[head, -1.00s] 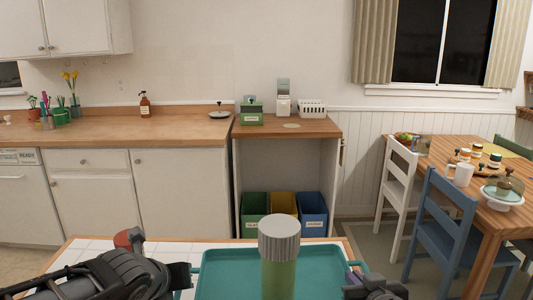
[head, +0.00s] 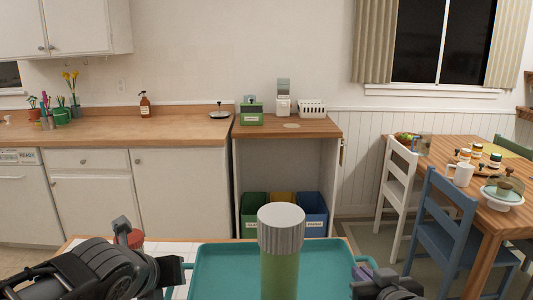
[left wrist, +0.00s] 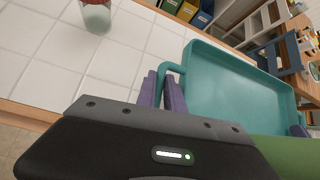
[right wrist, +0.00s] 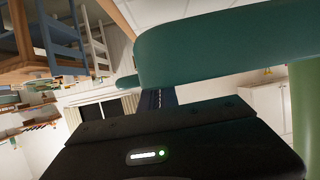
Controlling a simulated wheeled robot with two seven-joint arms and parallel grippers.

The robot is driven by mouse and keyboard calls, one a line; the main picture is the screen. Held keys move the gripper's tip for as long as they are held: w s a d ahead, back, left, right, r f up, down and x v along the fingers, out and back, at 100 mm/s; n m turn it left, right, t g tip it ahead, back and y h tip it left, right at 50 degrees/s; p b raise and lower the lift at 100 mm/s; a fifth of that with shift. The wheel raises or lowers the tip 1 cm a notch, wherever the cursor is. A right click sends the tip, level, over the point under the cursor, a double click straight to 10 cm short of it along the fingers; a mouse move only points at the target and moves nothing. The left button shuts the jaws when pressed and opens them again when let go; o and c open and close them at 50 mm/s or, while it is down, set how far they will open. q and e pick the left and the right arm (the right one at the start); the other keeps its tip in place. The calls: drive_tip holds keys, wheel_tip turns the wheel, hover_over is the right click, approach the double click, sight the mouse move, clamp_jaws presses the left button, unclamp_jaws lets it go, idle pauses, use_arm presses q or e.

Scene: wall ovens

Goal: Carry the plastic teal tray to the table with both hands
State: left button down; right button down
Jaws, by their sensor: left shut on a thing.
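The teal plastic tray (head: 225,262) is at the bottom centre of the head view, with its near part out of frame. A green cylinder with a ridged grey lid (head: 281,240) stands upright in front of or on it. My left gripper (left wrist: 168,90) is shut on the tray's handle in the left wrist view. My right gripper (right wrist: 158,98) is at the tray's opposite side, its fingers at the teal edge (right wrist: 220,50). The tray hides their tips, so I cannot tell whether they are closed on the handle. The wooden dining table (head: 490,213) stands at the right.
The tray is above or at a white-tiled worktop (left wrist: 60,50) with a red-lidded jar (left wrist: 97,15). Bins (head: 311,213) stand behind.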

use_arm(q)
drive_tip(key=shift+f, duration=0.1)
use_arm(e)
drive_tip(key=shift+w, duration=0.1)
idle(0.3)
